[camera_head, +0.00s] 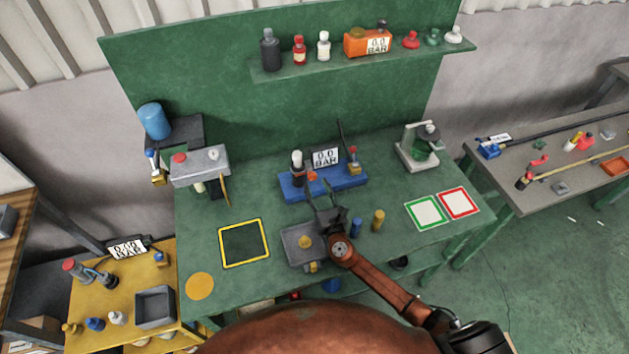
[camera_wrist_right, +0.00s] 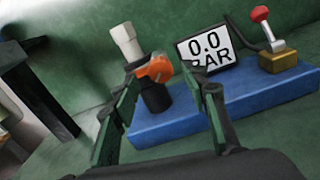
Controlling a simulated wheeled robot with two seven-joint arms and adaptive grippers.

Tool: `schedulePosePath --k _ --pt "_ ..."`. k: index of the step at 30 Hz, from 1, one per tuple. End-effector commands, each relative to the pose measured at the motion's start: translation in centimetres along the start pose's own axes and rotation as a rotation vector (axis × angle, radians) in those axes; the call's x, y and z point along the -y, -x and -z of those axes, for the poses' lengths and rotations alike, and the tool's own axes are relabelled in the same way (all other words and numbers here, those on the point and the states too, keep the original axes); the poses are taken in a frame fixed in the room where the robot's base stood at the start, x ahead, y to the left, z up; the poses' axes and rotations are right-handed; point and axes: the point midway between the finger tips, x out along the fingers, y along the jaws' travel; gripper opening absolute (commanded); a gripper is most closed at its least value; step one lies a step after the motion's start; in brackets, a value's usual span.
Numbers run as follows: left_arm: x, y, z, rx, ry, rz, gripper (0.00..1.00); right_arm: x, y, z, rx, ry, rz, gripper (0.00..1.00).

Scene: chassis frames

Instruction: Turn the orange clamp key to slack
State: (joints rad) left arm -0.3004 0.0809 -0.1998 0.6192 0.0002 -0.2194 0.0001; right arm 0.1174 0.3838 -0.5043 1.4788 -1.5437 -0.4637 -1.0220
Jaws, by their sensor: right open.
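The orange clamp key (camera_wrist_right: 155,69) sits on the side of a dark cylinder with a white top (camera_wrist_right: 126,42), which stands on the blue base (camera_wrist_right: 235,98). In the head view the key is a small orange spot (camera_head: 312,176) beside the cylinder. My right gripper (camera_head: 318,191) is open, in front of the blue base. In the right wrist view its two fingers (camera_wrist_right: 162,80) are spread, with the key between them in the picture. I cannot tell whether either finger touches it. My left gripper is not in view.
A display reading 0.0 BAR (camera_wrist_right: 208,52) and a brass block with a red-knobbed lever (camera_wrist_right: 278,55) stand right of the key on the same base.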

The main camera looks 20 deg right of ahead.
Motion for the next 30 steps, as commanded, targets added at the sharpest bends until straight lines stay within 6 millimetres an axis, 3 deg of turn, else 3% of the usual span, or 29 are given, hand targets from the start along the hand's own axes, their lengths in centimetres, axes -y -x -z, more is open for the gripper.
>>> schedulePosePath --k 6,12,18,30 --pt "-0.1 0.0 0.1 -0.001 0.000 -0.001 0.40 0.1 4.8 0.1 -0.003 -0.001 0.001 0.41" --pt "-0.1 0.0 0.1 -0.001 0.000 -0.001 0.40 0.0 7.6 0.1 -0.002 -0.001 0.001 0.41" --pt "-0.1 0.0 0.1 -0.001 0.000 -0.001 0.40 0.0 8.5 0.0 0.000 0.000 0.001 0.41" --pt "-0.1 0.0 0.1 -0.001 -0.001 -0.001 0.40 0.0 8.5 0.0 -0.001 0.000 0.001 0.41"
